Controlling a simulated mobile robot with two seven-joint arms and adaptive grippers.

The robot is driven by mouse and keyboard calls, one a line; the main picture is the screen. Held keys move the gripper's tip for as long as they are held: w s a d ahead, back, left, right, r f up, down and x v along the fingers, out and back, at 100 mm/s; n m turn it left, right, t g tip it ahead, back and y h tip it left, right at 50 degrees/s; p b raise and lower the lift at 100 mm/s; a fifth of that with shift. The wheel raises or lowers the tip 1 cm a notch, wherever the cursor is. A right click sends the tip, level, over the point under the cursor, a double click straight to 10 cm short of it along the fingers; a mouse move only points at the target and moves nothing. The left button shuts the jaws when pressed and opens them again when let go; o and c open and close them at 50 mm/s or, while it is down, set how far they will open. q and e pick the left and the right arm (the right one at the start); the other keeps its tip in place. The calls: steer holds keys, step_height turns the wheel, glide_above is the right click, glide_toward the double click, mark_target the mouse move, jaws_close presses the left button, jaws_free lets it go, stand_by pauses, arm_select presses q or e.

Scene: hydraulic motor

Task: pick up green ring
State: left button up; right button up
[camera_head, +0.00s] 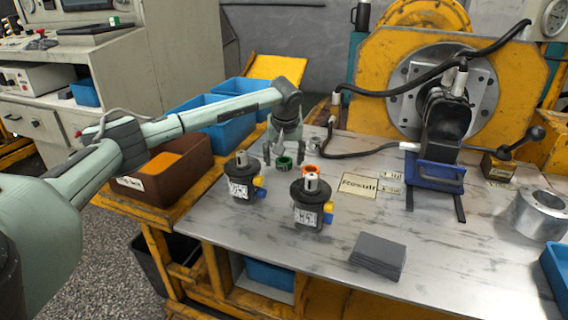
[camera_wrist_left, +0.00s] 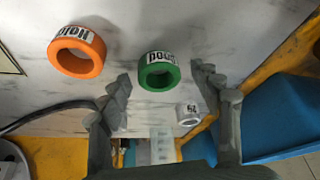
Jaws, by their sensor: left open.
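The green ring (camera_head: 285,163) lies flat on the metal table in the head view. In the left wrist view the green ring (camera_wrist_left: 158,72) has a white printed label and sits between and just beyond the fingertips. My left gripper (camera_head: 283,160) reaches down over it from behind, fingers spread and empty. In the wrist view the left gripper (camera_wrist_left: 163,82) shows both fingers apart, with no visible contact with the ring. My right gripper is not in view.
An orange ring (camera_head: 310,171) lies to the right of the green one. Two dark motors (camera_head: 241,180) (camera_head: 312,206) stand in front. Blue bins (camera_head: 222,133) and a brown bin (camera_head: 165,172) stand left.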

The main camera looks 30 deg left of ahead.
arm_select(q)
steer(key=c, duration=0.9)
steer(key=shift+r, duration=0.15)
